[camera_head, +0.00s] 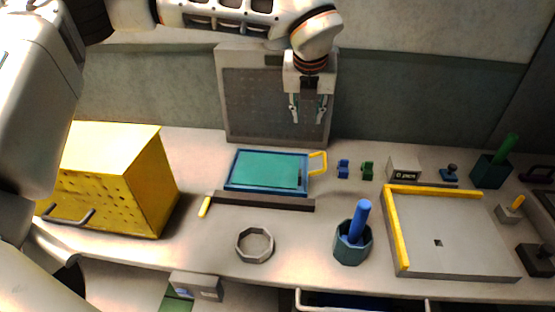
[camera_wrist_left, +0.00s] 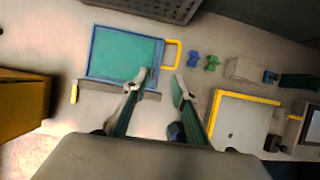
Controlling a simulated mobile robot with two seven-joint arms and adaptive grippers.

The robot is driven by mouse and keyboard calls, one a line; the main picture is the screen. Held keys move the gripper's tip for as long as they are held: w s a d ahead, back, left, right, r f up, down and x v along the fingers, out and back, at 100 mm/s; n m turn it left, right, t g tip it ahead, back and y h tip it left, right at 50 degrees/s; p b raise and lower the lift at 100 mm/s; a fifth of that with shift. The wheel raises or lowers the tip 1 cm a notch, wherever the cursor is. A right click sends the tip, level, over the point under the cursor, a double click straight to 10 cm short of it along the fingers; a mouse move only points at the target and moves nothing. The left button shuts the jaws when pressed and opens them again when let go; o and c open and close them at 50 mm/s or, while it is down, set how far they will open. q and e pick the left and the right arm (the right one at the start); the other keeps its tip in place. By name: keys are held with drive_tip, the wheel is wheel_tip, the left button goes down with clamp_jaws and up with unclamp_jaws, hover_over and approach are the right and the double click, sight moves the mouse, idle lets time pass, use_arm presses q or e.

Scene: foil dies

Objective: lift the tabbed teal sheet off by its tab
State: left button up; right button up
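The teal sheet (camera_head: 265,168) lies flat in a blue-rimmed tray (camera_head: 231,171) at the back middle of the bench. It also shows in the left wrist view (camera_wrist_left: 118,52). A yellow loop (camera_head: 325,162) sticks out from the tray's right edge; I cannot tell whether it joins the sheet or the tray. My left gripper (camera_head: 308,117) points down, open and empty, above and behind the tray's right end. In the left wrist view its two fingers (camera_wrist_left: 162,84) are apart with nothing between them. My right gripper is not in view.
A grey panel (camera_head: 245,105) stands upright behind the tray. A dark bar (camera_head: 263,202) lies in front. A yellow box (camera_head: 150,190) is left. Small blue (camera_head: 343,169) and green (camera_head: 367,171) pieces sit right. A cup (camera_head: 352,250) and ring (camera_head: 243,248) stand nearer.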

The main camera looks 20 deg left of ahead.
use_arm(q)
drive_tip(key=b+x, duration=0.2)
drive_tip(key=x, duration=0.1)
drive_tip(key=b, duration=0.7)
hover_over(301, 172)
drive_tip(key=s+d, duration=0.1)
drive_tip(key=s, duration=0.1)
wheel_tip(301, 172, down, 12)
drive_tip(key=shift+g, duration=0.4)
drive_tip(key=x, duration=0.6)
drive_tip(key=shift+s+a+b, duration=0.25)
drive_tip(key=shift+s+b, duration=0.05)
drive_tip(key=shift+b, duration=0.05)
drive_tip(key=shift+w+f, duration=0.15)
drive_tip(key=shift+f, duration=0.1)
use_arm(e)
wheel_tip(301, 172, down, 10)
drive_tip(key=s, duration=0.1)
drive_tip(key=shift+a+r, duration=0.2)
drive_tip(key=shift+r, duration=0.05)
use_arm(q)
drive_tip(key=shift+c, duration=0.4)
clamp_jaws()
